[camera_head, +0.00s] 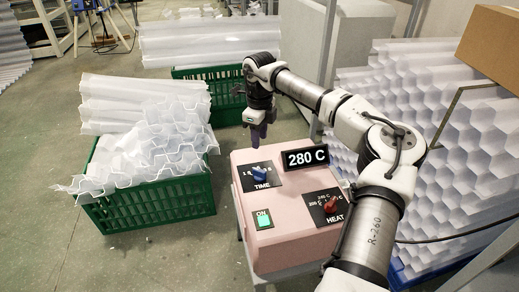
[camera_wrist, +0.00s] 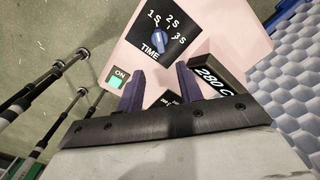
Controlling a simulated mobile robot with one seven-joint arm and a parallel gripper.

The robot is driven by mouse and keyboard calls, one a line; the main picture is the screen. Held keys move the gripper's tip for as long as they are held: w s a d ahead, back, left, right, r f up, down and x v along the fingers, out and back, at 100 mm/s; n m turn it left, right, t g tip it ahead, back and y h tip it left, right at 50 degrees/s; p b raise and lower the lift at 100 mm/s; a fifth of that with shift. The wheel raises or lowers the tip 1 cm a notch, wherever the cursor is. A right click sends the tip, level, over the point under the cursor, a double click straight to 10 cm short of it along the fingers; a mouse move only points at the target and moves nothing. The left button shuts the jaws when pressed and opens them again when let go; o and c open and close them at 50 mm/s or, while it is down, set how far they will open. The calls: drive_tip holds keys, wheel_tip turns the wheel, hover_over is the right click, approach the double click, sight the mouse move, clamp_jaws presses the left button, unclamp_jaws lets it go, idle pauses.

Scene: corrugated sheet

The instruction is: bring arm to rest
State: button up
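My gripper (camera_head: 257,134) points down by the back left edge of a pink control box (camera_head: 284,238). My arm comes in from the lower right and bends over the box. In the wrist view, the purple fingers of my gripper (camera_wrist: 160,84) stand apart with nothing between them. The box has a blue TIME knob (camera_head: 260,173), a red HEAT knob (camera_head: 331,203), a lit green ON button (camera_head: 264,220) and a black display (camera_head: 307,158) reading 280 C. The TIME knob (camera_wrist: 158,39) lies beyond the fingertips in the wrist view.
A green crate (camera_head: 155,205) of crumpled translucent corrugated sheets (camera_head: 150,135) stands to the left. Another green crate (camera_head: 226,92) is behind my gripper. Stacked honeycomb-edged sheets (camera_head: 455,150) fill the right, with a cardboard box (camera_head: 492,45) above. Floor (camera_head: 40,130) is clear at far left.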

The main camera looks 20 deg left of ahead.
drive_tip(key=shift+r, duration=0.55)
